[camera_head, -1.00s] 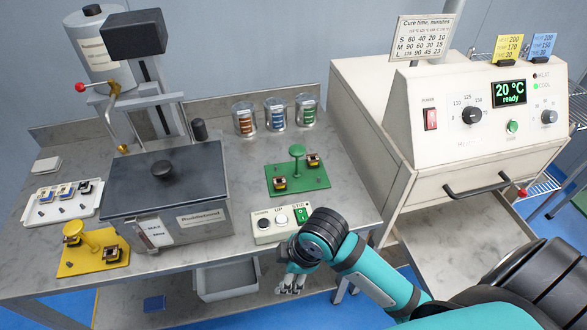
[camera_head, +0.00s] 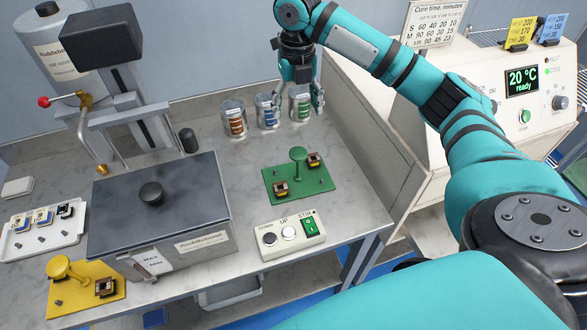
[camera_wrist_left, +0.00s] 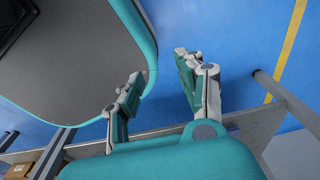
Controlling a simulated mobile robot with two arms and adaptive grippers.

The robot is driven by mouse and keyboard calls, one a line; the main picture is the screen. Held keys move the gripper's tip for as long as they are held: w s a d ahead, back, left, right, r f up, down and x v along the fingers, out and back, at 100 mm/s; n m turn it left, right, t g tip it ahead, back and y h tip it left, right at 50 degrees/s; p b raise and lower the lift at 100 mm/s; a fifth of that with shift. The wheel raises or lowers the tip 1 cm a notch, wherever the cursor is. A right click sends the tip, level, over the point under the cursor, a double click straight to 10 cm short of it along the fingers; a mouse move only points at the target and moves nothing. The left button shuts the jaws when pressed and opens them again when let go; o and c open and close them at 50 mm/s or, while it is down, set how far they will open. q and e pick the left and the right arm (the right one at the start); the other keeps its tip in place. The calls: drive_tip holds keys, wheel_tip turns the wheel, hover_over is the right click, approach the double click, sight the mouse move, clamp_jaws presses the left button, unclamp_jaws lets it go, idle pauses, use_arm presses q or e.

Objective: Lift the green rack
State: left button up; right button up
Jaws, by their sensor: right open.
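The green rack (camera_head: 275,187) lies on the metal table, a flat green plate with an upright round-topped handle (camera_head: 298,154) in its middle. Two small coils sit on it, one at the front left (camera_head: 281,189) and one at the back right (camera_head: 314,160). My right gripper (camera_head: 300,104) is open and points down above and behind the rack, in front of the labelled cans in the picture; it is apart from the rack. My left gripper (camera_wrist_left: 158,88) shows only in the left wrist view, open and empty over the blue floor.
Several cans (camera_head: 235,117) stand behind the rack. A button box (camera_head: 289,235) lies in front of it. A dark lidded tank (camera_head: 160,200) stands to the left, with a yellow rack (camera_head: 80,295) and white tray (camera_head: 42,232) beyond. The oven (camera_head: 535,100) stands at the right.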

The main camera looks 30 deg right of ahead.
drive_tip(key=p, duration=0.1)
approach(298, 153)
drive_tip(key=f, duration=0.5)
drive_tip(key=shift+w+f, duration=0.2)
drive_tip(key=shift+w, duration=0.1)
drive_tip(key=shift+f, duration=0.5)
drive_tip(key=shift+s+f+p, duration=0.15)
drive_tip(key=shift+f+p, duration=0.2)
drive_tip(key=shift+p, duration=0.05)
wheel_tip(298, 153, down, 4)
drive_tip(key=shift+s+r+p, duration=0.15)
drive_tip(key=shift+r+p, duration=0.05)
drive_tip(key=shift+p, duration=0.25)
drive_tip(key=shift+f, duration=0.4)
use_arm(q)
drive_tip(key=r, duration=0.2)
drive_tip(key=shift+s+r, duration=0.35)
drive_tip(key=shift+r, duration=0.05)
drive_tip(key=shift+s, duration=0.15)
use_arm(e)
clamp_jaws()
